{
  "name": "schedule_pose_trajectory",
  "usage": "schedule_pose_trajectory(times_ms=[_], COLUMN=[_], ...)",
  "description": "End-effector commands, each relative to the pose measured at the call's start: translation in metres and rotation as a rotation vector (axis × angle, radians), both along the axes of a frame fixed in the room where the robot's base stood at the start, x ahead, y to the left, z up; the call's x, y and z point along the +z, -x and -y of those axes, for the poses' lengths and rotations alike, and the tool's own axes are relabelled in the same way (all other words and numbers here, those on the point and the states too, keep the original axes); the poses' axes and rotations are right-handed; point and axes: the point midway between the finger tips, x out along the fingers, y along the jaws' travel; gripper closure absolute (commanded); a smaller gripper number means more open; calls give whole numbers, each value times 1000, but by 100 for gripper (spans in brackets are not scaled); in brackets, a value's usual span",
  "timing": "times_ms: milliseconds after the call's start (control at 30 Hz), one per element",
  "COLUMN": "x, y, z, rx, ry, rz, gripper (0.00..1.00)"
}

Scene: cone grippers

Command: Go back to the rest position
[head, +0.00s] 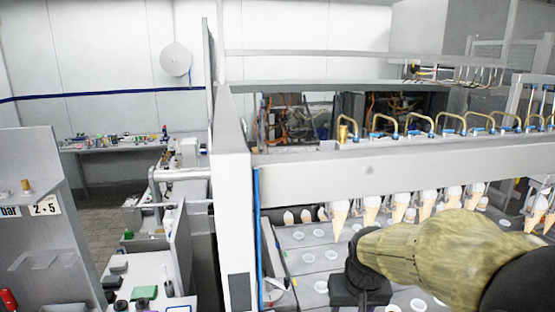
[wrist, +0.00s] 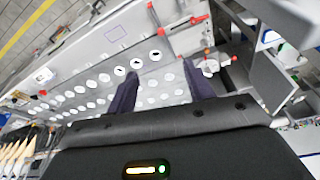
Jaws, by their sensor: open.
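My gripper (wrist: 160,74) shows in the wrist view with its two dark fingers spread apart and nothing between them. It hangs over a pale plate with rows of round white holes (wrist: 100,78). In the head view my arm, in a yellowish cover, reaches in from the lower right. Its dark wrist end (head: 362,270) is above the tray with holes (head: 300,268), and the fingers cannot be made out there. Ice cream cones (head: 340,216) with white tops hang in a row behind my arm. Some cones (wrist: 14,146) also show at the lower left of the wrist view.
A white machine frame post (head: 232,190) stands left of the tray, and a horizontal beam (head: 300,180) runs above the cones. A grey cabinet (head: 45,220) and a cluttered side table (head: 145,275) stand at the left. Tiled floor shows between them.

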Motion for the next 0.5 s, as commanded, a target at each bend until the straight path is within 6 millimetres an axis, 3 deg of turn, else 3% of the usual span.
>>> schedule_pose_trajectory(times_ms=[33, 200, 333, 500], x=[-37, -109, -132, -133], y=[15, 60, 80, 84], z=[0, 0, 1, 0], rx=[4, 19, 24, 26], ry=[0, -1, -1, 0], rz=[-16, -40, -46, -46], gripper=[48, 48, 48, 48])
